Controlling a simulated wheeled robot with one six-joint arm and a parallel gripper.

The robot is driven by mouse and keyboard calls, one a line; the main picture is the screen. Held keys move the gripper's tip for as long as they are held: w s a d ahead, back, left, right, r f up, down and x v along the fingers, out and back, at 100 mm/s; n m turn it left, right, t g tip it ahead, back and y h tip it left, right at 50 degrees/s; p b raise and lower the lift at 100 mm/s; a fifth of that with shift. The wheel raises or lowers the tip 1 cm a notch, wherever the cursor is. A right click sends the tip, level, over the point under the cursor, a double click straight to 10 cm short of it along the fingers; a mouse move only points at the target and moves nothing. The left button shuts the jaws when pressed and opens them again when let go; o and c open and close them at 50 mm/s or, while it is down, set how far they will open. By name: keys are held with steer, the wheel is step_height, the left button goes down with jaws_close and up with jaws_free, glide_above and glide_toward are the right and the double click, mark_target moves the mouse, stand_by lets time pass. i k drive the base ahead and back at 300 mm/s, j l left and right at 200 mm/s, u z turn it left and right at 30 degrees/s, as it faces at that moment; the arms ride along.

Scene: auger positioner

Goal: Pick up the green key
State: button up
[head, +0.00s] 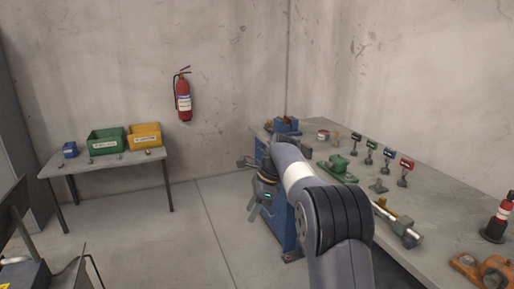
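I cannot make out a green key for certain. A larger green device (338,165) lies on the same bench, left of the tags. My gripper (251,187) is in front of the bench's left end, beside the blue cabinet side and off the bench top. Its two fingers look spread apart, with nothing seen between them. My arm hides part of the bench's near edge.
A red tag (406,166), a metal rod assembly (397,220), a red-and-black beacon (498,219) and an orange part (490,270) are on the workbench. A blue vise (287,125) is at its far end. A side table (105,166) with bins stands left. Floor between is clear.

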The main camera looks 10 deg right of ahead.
mark_target(372, 146)
steer(key=i+u, duration=0.2)
steer(key=i, duration=1.45)
steer(key=i+z, duration=0.45)
steer(key=i+j+z, duration=0.25)
steer(key=i+z, duration=0.4)
steer(key=z, duration=0.25)
steer(key=i+z, duration=0.25)
steer(key=z, duration=0.2)
steer(key=i+z, duration=0.2)
steer(key=z, duration=0.2)
steer(key=i+j+z, duration=0.2)
steer(key=z, duration=0.25)
